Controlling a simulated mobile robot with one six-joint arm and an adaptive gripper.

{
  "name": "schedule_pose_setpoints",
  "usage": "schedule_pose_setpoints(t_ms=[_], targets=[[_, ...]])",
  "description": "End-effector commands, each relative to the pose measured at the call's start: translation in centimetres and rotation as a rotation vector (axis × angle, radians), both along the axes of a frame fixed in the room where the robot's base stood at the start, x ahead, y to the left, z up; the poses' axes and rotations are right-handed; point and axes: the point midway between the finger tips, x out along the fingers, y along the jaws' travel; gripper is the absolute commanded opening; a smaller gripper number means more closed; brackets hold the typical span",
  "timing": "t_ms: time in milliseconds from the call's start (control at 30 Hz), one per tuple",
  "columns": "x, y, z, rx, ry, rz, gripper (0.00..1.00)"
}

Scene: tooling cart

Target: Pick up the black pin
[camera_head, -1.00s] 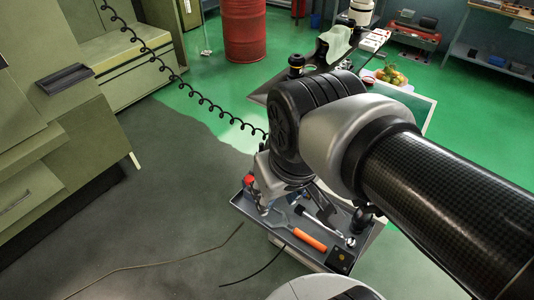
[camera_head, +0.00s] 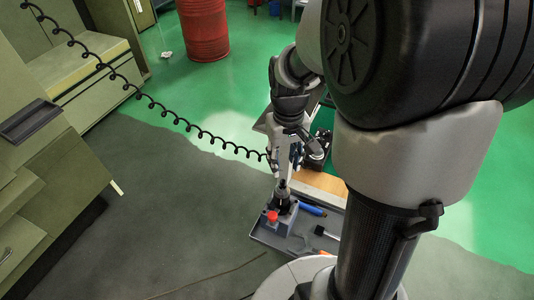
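A small black upright piece (camera_head: 282,198), which looks like the black pin, shows at the grey tray's left end, beside a red round cap (camera_head: 272,215) on a grey block (camera_head: 284,217). My gripper (camera_head: 284,183) points down directly above the black piece. Its fingertips are small and partly merge with the dark shape, so I cannot tell whether they touch it or are open or shut. My arm hides the right side of the tray.
The grey tray (camera_head: 262,237) also holds a blue-handled tool (camera_head: 313,209) and a black-headed tool (camera_head: 322,231). A wooden surface (camera_head: 321,182) lies behind it. A coiled black cable (camera_head: 150,101) hangs at the left. A red drum (camera_head: 203,30) stands at the back.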

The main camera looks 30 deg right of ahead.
Motion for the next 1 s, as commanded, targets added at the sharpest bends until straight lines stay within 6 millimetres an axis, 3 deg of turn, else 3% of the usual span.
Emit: schedule_pose_setpoints(t_ms=[100, 400, 700, 1000], targets=[[-0.1, 0.0, -2.5, 0.001, 0.004, 0.000, 0.36], [-0.1, 0.0, -4.8, 0.000, 0.001, 0.000, 0.36], [-0.1, -0.1, -9.0, 0.000, 0.002, 0.000, 0.36], [-0.1, -0.1, -9.4, 0.000, 0.000, 0.000, 0.36]])
